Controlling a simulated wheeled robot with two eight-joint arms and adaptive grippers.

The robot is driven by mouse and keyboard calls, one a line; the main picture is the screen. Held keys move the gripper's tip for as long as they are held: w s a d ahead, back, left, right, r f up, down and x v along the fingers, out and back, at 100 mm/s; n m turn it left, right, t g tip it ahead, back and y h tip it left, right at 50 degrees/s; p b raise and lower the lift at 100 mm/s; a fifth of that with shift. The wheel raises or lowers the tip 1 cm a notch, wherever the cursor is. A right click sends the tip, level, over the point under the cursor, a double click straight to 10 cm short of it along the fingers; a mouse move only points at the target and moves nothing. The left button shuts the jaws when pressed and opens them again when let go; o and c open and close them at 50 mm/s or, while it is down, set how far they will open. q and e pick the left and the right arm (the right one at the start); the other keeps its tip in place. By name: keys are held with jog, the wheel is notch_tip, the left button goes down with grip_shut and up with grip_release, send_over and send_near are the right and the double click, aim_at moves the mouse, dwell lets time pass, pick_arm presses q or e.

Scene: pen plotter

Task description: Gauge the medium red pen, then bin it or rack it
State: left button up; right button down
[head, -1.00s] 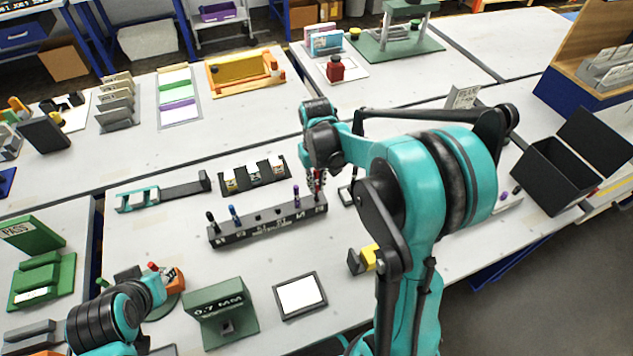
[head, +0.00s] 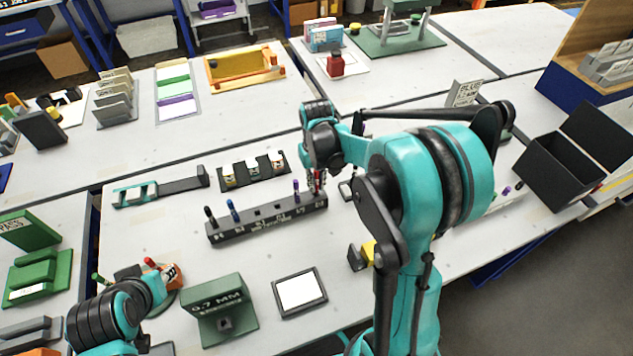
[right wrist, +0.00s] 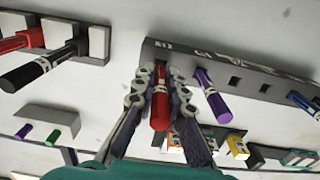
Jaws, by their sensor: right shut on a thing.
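In the head view, a long dark pen rack (head: 262,221) stands mid-table with black, blue and purple pens in it. My right gripper (head: 317,183) is at the rack's right end. In the right wrist view, it (right wrist: 160,98) is shut on a red pen (right wrist: 160,110), its fingers on both sides of the pen, which appears to stand in the rack's end slot. A purple pen (right wrist: 212,95) stands beside it. A green block marked 0.7 MM (head: 220,310) is at the front. An open dark bin (head: 552,175) is at the right. My left gripper (head: 160,288) is at lower left; its fingertips are unclear.
A dark-framed tablet (head: 300,292) lies in front of the rack. Behind the rack is a small tray (head: 254,172) with several bottles. A green PASS stand (head: 32,228) is at far left. My right arm hides part of the table on the right.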

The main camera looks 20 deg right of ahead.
jog(key=shift+f+b, duration=0.55)
jog(key=shift+f, duration=0.25)
jog(key=c, duration=1.5)
grip_release()
jog(key=shift+r, duration=0.1)
notch_tip(320, 180, up, 12)
jog(key=shift+f, duration=0.1)
